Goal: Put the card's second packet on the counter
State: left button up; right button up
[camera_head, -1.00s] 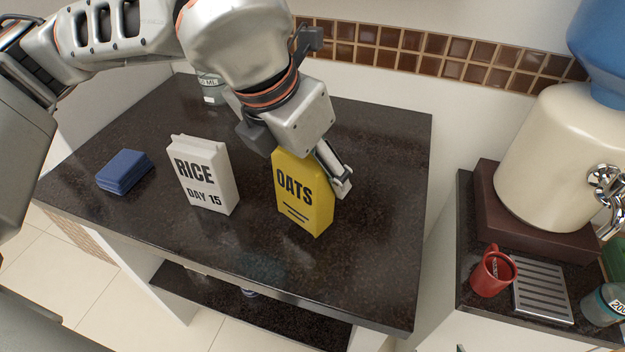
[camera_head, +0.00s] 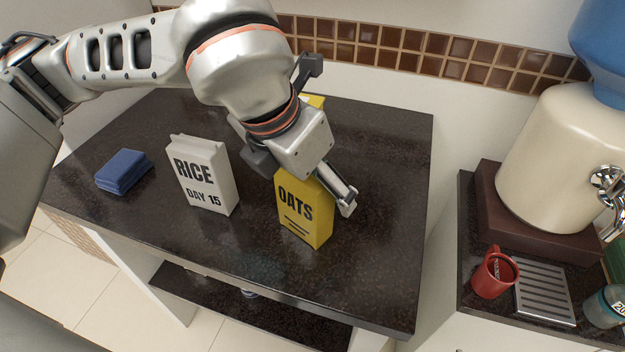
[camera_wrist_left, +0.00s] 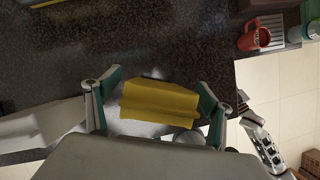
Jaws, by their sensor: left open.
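The yellow OATS packet (camera_head: 304,217) stands upright on the dark counter (camera_head: 375,270), right of the white RICE DAY 15 packet (camera_head: 202,175). My left gripper (camera_head: 305,170) is at the top of the OATS packet, with its fingers on either side. In the left wrist view the gripper (camera_wrist_left: 157,98) is open around the yellow packet (camera_wrist_left: 160,103), with a small gap at the left finger. One finger is hidden in the head view. What may be part of my right gripper (camera_wrist_left: 255,124) shows at the lower right of the wrist view. I see no readable card.
A folded blue cloth (camera_head: 124,172) lies left of the RICE packet. A yellow item (camera_head: 314,101) is mostly hidden behind my arm. A red mug (camera_head: 494,273) and drip grate (camera_head: 545,292) are on the right counter, beside the water dispenser (camera_head: 545,160). The counter right of OATS is clear.

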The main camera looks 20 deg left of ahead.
pick_arm(q)
jog(key=p+v, duration=0.1)
jog(key=v, duration=1.1)
jog(key=shift+s, duration=0.1)
